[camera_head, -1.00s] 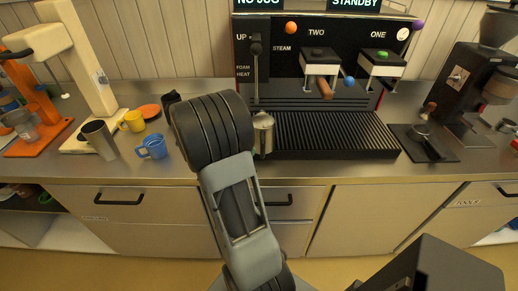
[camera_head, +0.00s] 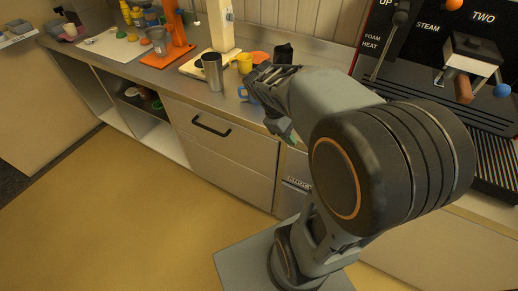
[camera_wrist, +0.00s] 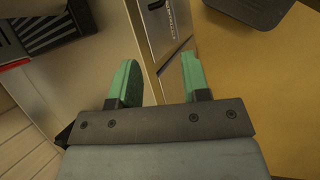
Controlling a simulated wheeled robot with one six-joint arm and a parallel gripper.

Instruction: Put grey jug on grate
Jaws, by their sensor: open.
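A tall grey metal vessel (camera_head: 212,72) stands upright on the counter, left of my arm in the head view. I cannot tell if it is the grey jug of the task; the pale jug seen earlier beside the grate is hidden now. The black slatted grate (camera_head: 497,160) of the coffee machine shows at the right edge, partly behind my arm. My gripper (camera_head: 283,127) is near the counter's front edge, partly hidden. In the wrist view my gripper (camera_wrist: 160,65) shows its green fingers apart with nothing between them, facing the cabinet front.
A blue mug (camera_head: 246,94) and a yellow mug (camera_head: 244,63) stand right of the grey vessel. An orange-based stand (camera_head: 170,54) is further left. Drawers with a black handle (camera_head: 210,125) front the counter. The yellow floor (camera_head: 110,210) is clear.

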